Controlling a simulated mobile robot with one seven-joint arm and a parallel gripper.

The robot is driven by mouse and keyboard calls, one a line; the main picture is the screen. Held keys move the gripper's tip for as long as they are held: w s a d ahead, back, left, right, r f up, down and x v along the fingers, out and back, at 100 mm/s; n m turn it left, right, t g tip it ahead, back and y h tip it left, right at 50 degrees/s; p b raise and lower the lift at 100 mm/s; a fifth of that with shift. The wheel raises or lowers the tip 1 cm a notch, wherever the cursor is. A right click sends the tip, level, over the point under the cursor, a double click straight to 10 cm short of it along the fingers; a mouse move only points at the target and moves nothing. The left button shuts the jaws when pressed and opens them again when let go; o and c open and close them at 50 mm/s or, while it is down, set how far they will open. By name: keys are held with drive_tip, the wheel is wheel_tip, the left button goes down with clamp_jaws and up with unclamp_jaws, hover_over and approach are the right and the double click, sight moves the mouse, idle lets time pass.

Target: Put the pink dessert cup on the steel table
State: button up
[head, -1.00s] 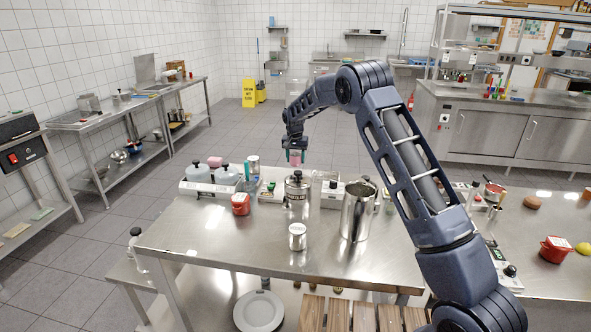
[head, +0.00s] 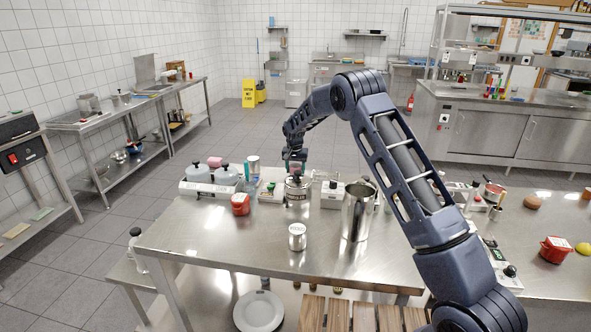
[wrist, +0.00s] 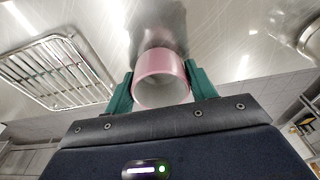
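The pink dessert cup (wrist: 162,68) is between my gripper's green fingers in the wrist view. Its round opening faces the camera, and the fingers press close against both sides. My gripper (wrist: 160,82) looks shut on it. Shiny steel lies just beyond the cup and mirrors it; whether the cup touches the steel I cannot tell. In the head view my gripper (head: 295,166) is low over the far side of the steel table (head: 225,240), behind a lidded steel canister (head: 298,190). The canister hides the cup there.
A wire rack (wrist: 60,72) lies beside the cup in the wrist view. In the head view a tall steel pitcher (head: 356,210), a red pot (head: 240,204), a small steel tin (head: 297,237) and a white container set (head: 208,186) stand on the table. The front left tabletop is clear.

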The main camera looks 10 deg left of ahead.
drive_tip(key=shift+o, duration=1.3)
drive_tip(key=shift+r, duration=0.15)
wheel_tip(320, 180, up, 12)
drive_tip(key=s, duration=0.1)
drive_tip(key=shift+s, duration=0.4)
